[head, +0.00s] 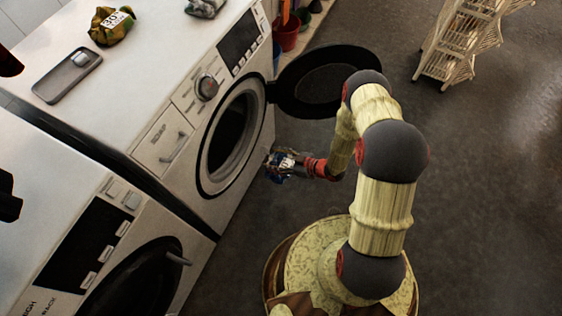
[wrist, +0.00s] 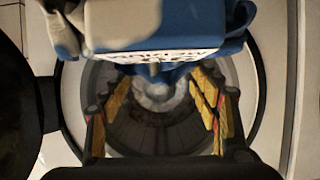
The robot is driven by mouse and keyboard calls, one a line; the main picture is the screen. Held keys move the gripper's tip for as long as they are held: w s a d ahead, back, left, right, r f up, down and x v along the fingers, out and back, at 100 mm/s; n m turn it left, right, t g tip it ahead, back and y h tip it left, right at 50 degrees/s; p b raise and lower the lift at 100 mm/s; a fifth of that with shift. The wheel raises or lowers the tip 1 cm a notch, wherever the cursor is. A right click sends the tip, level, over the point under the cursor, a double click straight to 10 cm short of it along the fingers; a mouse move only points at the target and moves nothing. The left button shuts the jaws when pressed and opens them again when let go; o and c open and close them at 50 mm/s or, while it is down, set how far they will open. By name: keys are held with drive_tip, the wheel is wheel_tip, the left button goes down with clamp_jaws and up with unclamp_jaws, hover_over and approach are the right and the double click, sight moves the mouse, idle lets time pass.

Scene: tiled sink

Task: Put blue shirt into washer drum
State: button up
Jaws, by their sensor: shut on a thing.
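The blue shirt (wrist: 195,22) is a folded blue and pale bundle with lettering, across the top of the wrist view. In the head view the shirt (head: 276,177) is a small blue and white patch at my gripper (head: 286,164). My gripper (wrist: 160,82) is shut on the shirt; the exact contact is partly hidden. The washer drum (wrist: 158,112) shows behind the shirt and between the fingers in the wrist view. In the head view the drum opening (head: 231,137) is dark, and my gripper is just outside it, to its right. The round washer door (head: 325,82) stands open.
A second front-loader (head: 105,255) with its dark door shut stands at lower left. A grey tray (head: 67,76) and a patterned cloth bundle (head: 111,27) lie on the washer top. A wicker shelf (head: 462,40) stands at upper right. The grey floor between is clear.

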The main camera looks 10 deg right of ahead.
drive_tip(key=w+a+b, duration=0.2)
drive_tip(key=w+a, duration=0.8)
drive_tip(key=a, duration=0.3)
drive_tip(key=w+a+b, duration=0.2)
drive_tip(key=w+a, duration=0.9)
drive_tip(key=a, duration=0.3)
drive_tip(key=shift+w+a, duration=0.25)
drive_tip(key=shift+a, duration=0.05)
idle(0.3)
drive_tip(key=shift+f, duration=2.95)
drive_tip(key=o, duration=1.8)
drive_tip(key=shift+s+d, duration=0.1)
drive_tip(key=v, duration=1.1)
drive_tip(key=shift+s+d+r, duration=0.15)
drive_tip(key=shift+d, duration=0.15)
